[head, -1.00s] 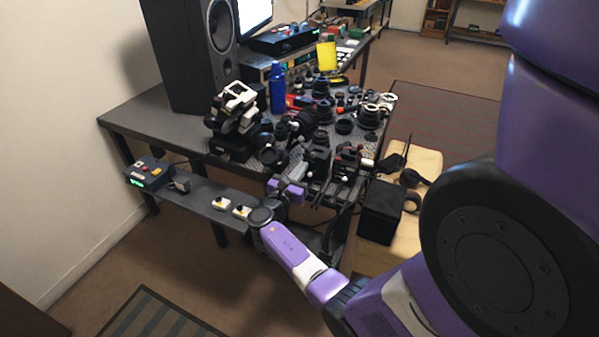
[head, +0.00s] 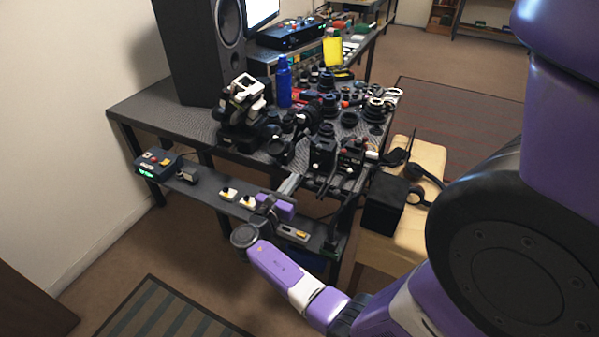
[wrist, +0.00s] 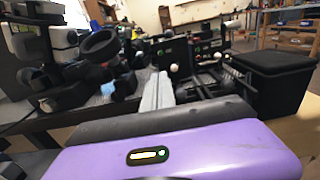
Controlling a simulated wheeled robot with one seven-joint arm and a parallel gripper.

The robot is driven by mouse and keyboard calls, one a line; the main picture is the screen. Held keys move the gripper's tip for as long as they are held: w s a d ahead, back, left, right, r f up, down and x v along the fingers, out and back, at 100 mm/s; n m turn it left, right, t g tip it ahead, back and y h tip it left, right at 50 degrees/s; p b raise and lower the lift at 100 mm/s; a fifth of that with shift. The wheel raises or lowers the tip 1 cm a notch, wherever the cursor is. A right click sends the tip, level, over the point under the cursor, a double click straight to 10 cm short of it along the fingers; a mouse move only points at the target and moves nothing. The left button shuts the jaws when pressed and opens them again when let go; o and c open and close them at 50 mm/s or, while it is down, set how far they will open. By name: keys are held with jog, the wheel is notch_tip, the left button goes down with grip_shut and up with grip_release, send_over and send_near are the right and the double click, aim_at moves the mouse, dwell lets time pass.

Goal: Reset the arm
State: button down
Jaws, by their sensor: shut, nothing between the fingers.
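My purple arm reaches out from the lower right in the head view, in front of the near side of the workbench (head: 150,112). My gripper (head: 290,183) is at its end, above the low shelf, and its slim grey fingers point toward the bench. In the wrist view the fingers (wrist: 158,90) are together, with nothing seen between them. They are short of the crowded black parts on the bench. The purple wrist housing fills the bottom of the wrist view.
Lens parts (head: 330,105) crowd the bench, with a blue bottle (head: 284,82) and a speaker (head: 198,50) behind. The low shelf (head: 215,200) carries a control box (head: 157,163) and small switches. A black bin (head: 383,205) stands on the right. Floor at left front is open.

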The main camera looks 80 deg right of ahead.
jog(key=shift+v, duration=1.6)
